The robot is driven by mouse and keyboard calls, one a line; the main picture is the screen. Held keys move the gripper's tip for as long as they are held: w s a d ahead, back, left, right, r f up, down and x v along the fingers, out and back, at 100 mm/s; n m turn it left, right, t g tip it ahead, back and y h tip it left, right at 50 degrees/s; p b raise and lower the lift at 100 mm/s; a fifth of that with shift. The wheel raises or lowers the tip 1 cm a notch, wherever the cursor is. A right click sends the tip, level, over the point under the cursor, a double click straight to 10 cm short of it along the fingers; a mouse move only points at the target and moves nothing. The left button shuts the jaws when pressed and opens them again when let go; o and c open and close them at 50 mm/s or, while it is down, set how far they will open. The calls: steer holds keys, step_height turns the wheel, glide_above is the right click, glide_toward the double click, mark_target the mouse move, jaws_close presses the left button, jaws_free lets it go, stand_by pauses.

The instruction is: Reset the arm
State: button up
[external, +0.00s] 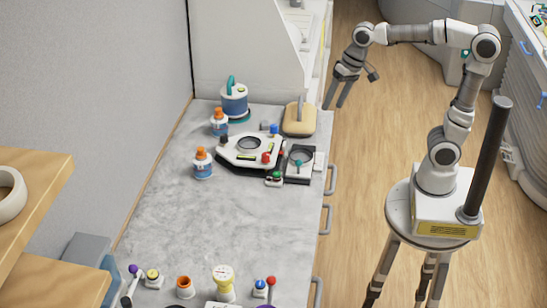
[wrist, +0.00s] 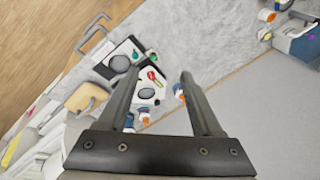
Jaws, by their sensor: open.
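My arm (external: 459,118) stands on a round stool-like base at the right in the external view. It bends up and reaches left over the wood floor. My gripper (external: 343,104) hangs at its end, pointing down, beside the back right corner of the grey counter. In the wrist view the two fingers of my gripper (wrist: 160,76) are spread apart. Nothing is between the fingertips at their own height. A white device with a round dial (external: 250,150) lies on the counter, and it shows beyond the fingers in the wrist view (wrist: 147,92).
The counter (external: 230,220) holds a black plate with a ring (external: 303,165), a beige block (external: 299,119), a blue-and-white pot (external: 235,101) and orange-capped bottles (external: 203,164). Several small items stand at its front. Metal handles (external: 325,220) stick out from its right side. The floor (external: 370,200) between counter and base is clear.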

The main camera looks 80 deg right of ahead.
steer(key=s+a+f+n+t+h, duration=0.1)
steer(key=s+a+f+n+t, duration=0.1)
steer(key=s+n, duration=0.6)
steer(key=s+a+f, duration=0.1)
steer(key=s+f, duration=0.1)
steer(key=s, duration=0.2)
steer(key=shift+a, duration=0.2)
steer(key=shift+r, duration=0.1)
steer(key=shift+c, duration=0.3)
stand_by(0.4)
